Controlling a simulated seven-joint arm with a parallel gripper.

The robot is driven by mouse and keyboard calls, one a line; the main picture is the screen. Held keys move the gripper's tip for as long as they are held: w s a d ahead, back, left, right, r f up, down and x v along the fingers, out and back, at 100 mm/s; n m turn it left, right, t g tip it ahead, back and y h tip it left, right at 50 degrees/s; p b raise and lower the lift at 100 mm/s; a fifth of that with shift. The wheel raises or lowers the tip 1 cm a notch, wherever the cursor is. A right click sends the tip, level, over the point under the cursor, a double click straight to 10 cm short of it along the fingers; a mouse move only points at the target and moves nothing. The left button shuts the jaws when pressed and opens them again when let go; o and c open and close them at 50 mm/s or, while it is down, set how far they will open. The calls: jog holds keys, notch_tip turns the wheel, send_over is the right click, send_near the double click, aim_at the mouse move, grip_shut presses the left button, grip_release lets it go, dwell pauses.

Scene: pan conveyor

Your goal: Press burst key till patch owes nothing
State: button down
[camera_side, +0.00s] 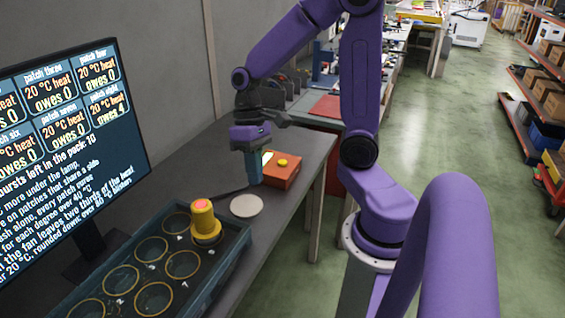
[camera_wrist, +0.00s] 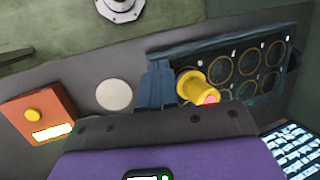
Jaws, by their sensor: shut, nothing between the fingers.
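An orange box (camera_side: 285,172) with a round yellow button (camera_side: 283,163) on top and a small lit display stands on the bench. The box (camera_wrist: 38,118) and its button (camera_wrist: 33,115) are at the left in the wrist view. My gripper (camera_side: 255,182) is shut and empty, pointing down just left of the box, apart from the button. Its closed fingers (camera_wrist: 157,70) also show in the wrist view.
A dark tray (camera_side: 238,240) of numbered round patches lies in front, with a yellow lamp (camera_side: 204,222) with a red top standing at its far corner. A pale disc (camera_side: 246,206) lies between tray and box. A red mat (camera_side: 326,107) lies farther back.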

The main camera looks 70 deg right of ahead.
jog(key=w+d+f+m+t+y, duration=0.1)
jog(key=w+d+m+y, duration=0.1)
jog(key=w+d+m, duration=0.4)
jog(key=m+t, duration=0.8)
jog(key=m, duration=0.5)
send_over(286, 161)
notch_tip(286, 161, down, 3)
jog(key=shift+y, duration=0.4)
jog(key=shift+a, duration=0.1)
jog(key=shift+f, duration=4.35)
jog(key=shift+f, duration=0.2)
jog(key=shift+f, duration=0.25)
